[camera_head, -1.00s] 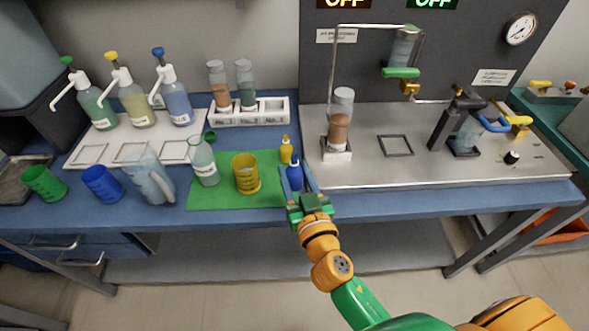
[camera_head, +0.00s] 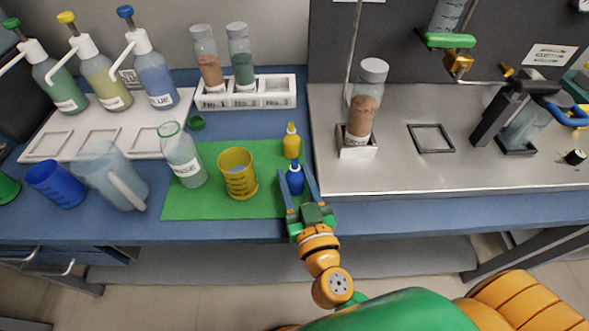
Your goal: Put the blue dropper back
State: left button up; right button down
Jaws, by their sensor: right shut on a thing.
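The blue dropper (camera_head: 295,180) is a small blue bottle with a pointed tip. It looks upright at the right edge of the green mat (camera_head: 225,207), in front of the yellow dropper (camera_head: 291,141). My right gripper (camera_head: 298,182) comes from the front and is shut on the blue dropper, one finger on each side. The gripper body hides the dropper's lower front, so I cannot tell whether its base touches the mat. My left gripper is not in view.
A clear pitcher (camera_head: 107,178) is further left. To the right, a steel platform (camera_head: 400,178) holds a brown-filled vial (camera_head: 366,105) in a stand.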

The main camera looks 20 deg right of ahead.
jog(key=shift+s+a+r, duration=0.1)
jog(key=shift+s, duration=0.1)
jog(key=shift+c, duration=1.8)
grip_release()
jog(key=shift+r, duration=0.1)
jog(key=s+b, duration=0.2)
jog(key=s, duration=0.1)
jog(key=s+b, duration=0.2)
jog(key=s, duration=0.1)
jog(key=s+f+b, duration=0.1)
jog(key=s+b, duration=0.1)
jog(key=s, duration=0.1)
jog(key=shift+a+f, duration=0.1)
jog(key=shift+a, duration=0.15)
jog(key=s, duration=0.1)
jog(key=s+r+p, duration=0.1)
jog(key=s, duration=0.1)
jog(key=shift+r, duration=0.1)
